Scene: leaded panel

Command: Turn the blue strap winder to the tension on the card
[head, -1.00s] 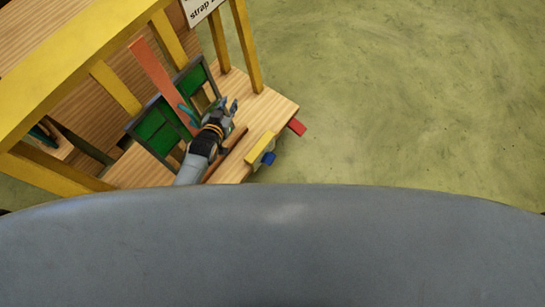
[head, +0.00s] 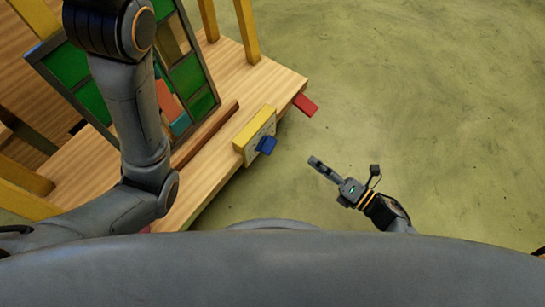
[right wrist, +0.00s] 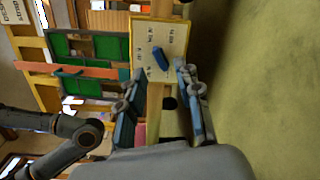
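The blue strap winder (head: 266,145) sticks out from a pale marked plate (head: 250,151) below a yellow block at the bench's front edge. In the right wrist view the winder (right wrist: 160,59) stands slanted on the plate (right wrist: 172,38), whose marks are too small to read. My right gripper (head: 345,168) is open and empty, to the right of the winder and apart from it. Its spread fingers (right wrist: 161,100) frame the space below the winder in the wrist view. The card (right wrist: 12,12) is cut off at the upper left; only part of "strap" reads. My left gripper is out of view.
The wooden bench (head: 270,75) carries a leaded panel (head: 193,72) with green panes and a wooden bar (head: 205,133). A red piece (head: 305,104) juts from the bench's right corner. My left arm covers part of the panel. The floor right of the bench is clear.

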